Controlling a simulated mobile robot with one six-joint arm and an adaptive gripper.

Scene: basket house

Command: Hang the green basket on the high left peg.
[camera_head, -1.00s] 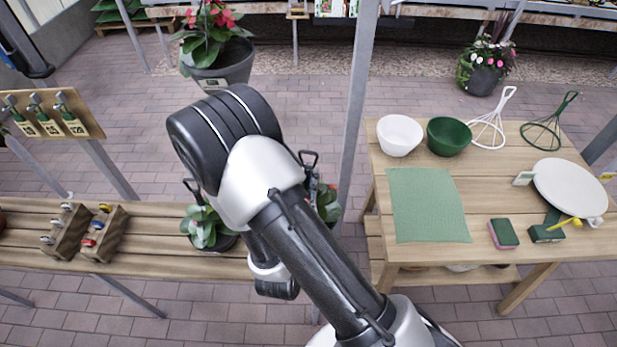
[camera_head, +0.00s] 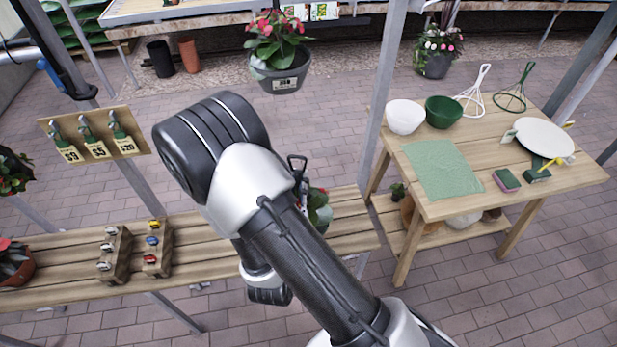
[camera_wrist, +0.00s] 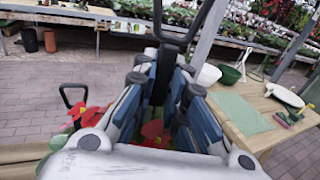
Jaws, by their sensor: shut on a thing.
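In the wrist view my gripper (camera_wrist: 168,95) is shut on a dark hanger (camera_wrist: 185,22) with a loop at its top. Red flowers (camera_wrist: 153,132) show between and below the fingers; the pot under them is hidden, so I cannot tell its colour. In the head view my arm hides the gripper. A black hanger loop (camera_head: 298,164) and leaves (camera_head: 318,208) show beside my arm, above the slatted bench. I cannot tell whether they belong to the held thing. I cannot make out the high left peg for certain.
A second black loop (camera_wrist: 72,96) stands left of my gripper. A tag board (camera_head: 95,135) and valve blocks (camera_head: 117,255) are at the left. A potted red plant (camera_head: 285,80) is at the back. A grey post (camera_head: 378,100) and a work table (camera_head: 470,207) stand to the right.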

